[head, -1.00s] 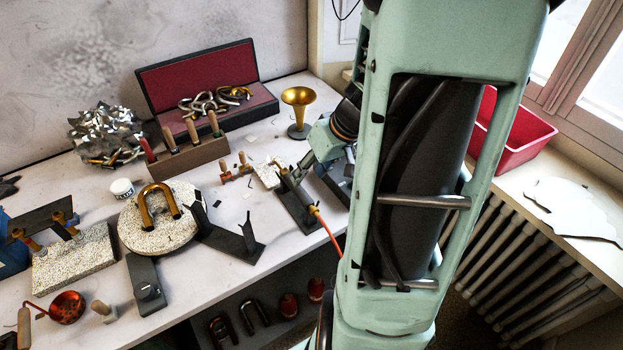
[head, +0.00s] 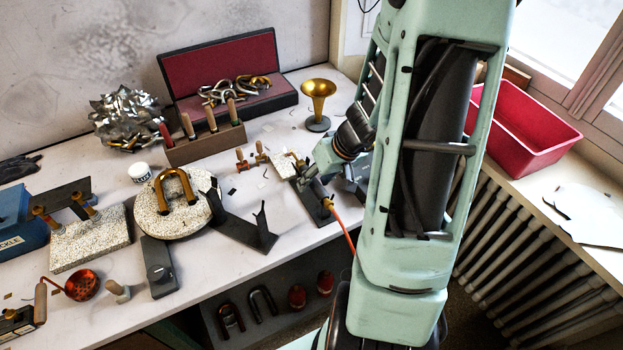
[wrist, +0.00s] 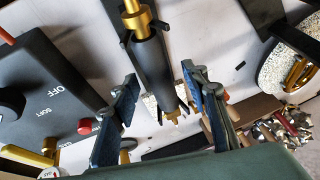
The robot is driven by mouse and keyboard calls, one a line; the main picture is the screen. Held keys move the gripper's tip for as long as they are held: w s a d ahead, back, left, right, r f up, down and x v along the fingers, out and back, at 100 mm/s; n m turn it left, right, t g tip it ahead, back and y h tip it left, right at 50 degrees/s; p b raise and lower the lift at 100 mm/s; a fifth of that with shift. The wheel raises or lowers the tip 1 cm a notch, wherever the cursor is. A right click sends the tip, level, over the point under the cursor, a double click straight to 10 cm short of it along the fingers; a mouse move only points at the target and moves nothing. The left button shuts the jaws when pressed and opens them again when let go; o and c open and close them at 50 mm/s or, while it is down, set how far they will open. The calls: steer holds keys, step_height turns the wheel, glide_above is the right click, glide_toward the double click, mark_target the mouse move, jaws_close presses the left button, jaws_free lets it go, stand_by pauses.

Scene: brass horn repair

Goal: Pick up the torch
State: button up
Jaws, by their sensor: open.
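The torch (wrist: 150,66) has a dark handle and brass fittings and lies between my finger pads in the wrist view. In the head view its brass hose end (head: 326,204) and orange hose show below my gripper, at the front edge of the bench. My gripper (wrist: 160,80) is open, one blue-padded finger on each side of the handle, with a gap on both sides. In the head view my gripper (head: 318,180) hides most of the torch. The dark stand (head: 309,204) under the torch is partly covered.
A dark control box (wrist: 45,90) marked OFF and SOFT, with a red button, is close to my left finger. A brass bell (head: 318,95) stands behind my gripper. A dark V-shaped holder (head: 240,228) is to the left. A red bin (head: 520,130) sits at the right.

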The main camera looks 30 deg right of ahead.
steer(key=shift+x, duration=0.8)
jaws_close()
steer(key=shift+r, duration=0.2)
